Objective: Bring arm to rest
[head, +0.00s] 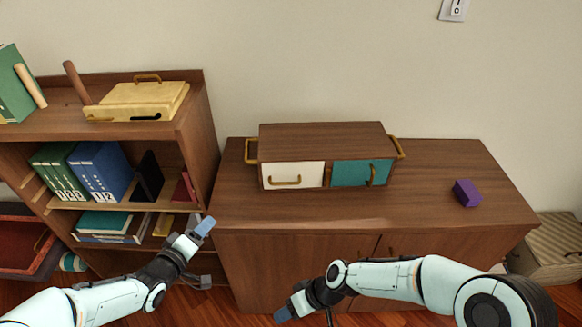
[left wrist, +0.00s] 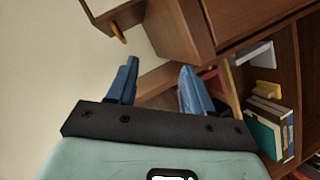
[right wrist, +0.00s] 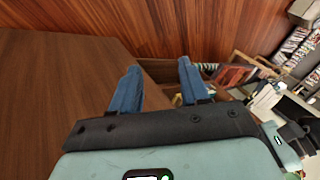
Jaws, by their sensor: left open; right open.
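My left arm comes in from the lower left in the head view. Its gripper (head: 201,231) is in front of the bookshelf's right side, near the cabinet's left front edge. In the left wrist view the left gripper (left wrist: 158,85) has its blue fingers apart with nothing between them. My right arm comes in from the lower right, bent across the cabinet's front. Its gripper (head: 285,312) is low, in front of the cabinet doors. In the right wrist view the right gripper (right wrist: 160,82) has its blue fingers apart and empty.
A wooden cabinet (head: 440,215) bears a drawer box (head: 320,135) and a purple block (head: 467,193). A bookshelf (head: 196,125) at left holds binders (head: 98,170), books and a yellow case (head: 140,100). A striped box (head: 550,245) stands at right. The cabinet top's front is bare.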

